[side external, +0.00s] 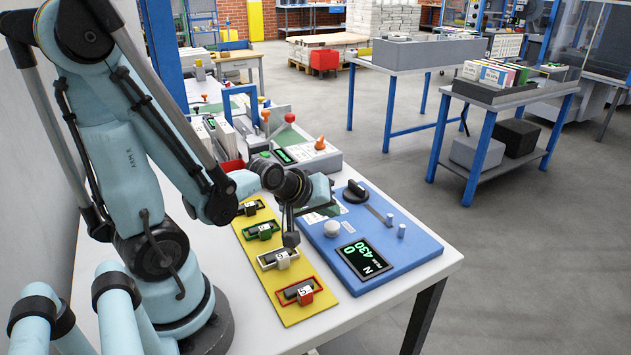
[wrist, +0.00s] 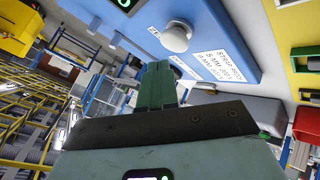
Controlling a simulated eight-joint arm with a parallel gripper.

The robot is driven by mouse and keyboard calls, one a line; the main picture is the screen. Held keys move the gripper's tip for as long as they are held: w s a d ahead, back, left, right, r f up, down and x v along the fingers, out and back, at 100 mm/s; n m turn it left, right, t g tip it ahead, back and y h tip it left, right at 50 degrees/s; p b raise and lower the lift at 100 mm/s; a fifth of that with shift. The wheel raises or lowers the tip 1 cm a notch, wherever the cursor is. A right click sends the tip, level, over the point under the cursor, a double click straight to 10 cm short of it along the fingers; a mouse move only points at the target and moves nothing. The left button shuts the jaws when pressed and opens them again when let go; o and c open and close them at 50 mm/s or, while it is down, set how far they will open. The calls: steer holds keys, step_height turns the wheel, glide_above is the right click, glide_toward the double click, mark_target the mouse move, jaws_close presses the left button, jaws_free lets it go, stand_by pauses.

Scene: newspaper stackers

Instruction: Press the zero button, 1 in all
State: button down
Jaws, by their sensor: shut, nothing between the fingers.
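The blue panel (side external: 385,255) lies on the white table and carries a round pale button (side external: 332,229), which I take to be the zero button. It also shows in the wrist view as a pale dome (wrist: 177,37), with small labels beside it that I cannot read clearly. A black display (side external: 363,259) with green digits sits on the panel. My gripper (side external: 291,240) is shut and empty, pointing down left of the pale button, over the edge of the yellow board. In the wrist view its green fingers (wrist: 157,68) are together, apart from the button.
The yellow board (side external: 265,250) beside the panel holds several small framed blocks. A grey box with an orange knob (side external: 320,143) is behind.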

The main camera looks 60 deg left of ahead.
steer(key=shift+r, duration=2.4)
steer(key=shift+d, duration=0.1)
steer(key=s+d+r+m+g+h, duration=0.1)
steer(key=s+d+r+m+g, duration=0.1)
steer(key=d+m, duration=0.6)
steer(key=s+r+m, duration=0.1)
steer(key=m, duration=0.2)
steer(key=shift+d+h, duration=0.15)
steer(key=shift+h, duration=0.25)
step_height(320, 180, up, 5)
steer(key=g, duration=0.6)
glide_above(329, 227)
steer(key=shift+s+d+f, duration=0.2)
steer(key=shift+s, duration=0.05)
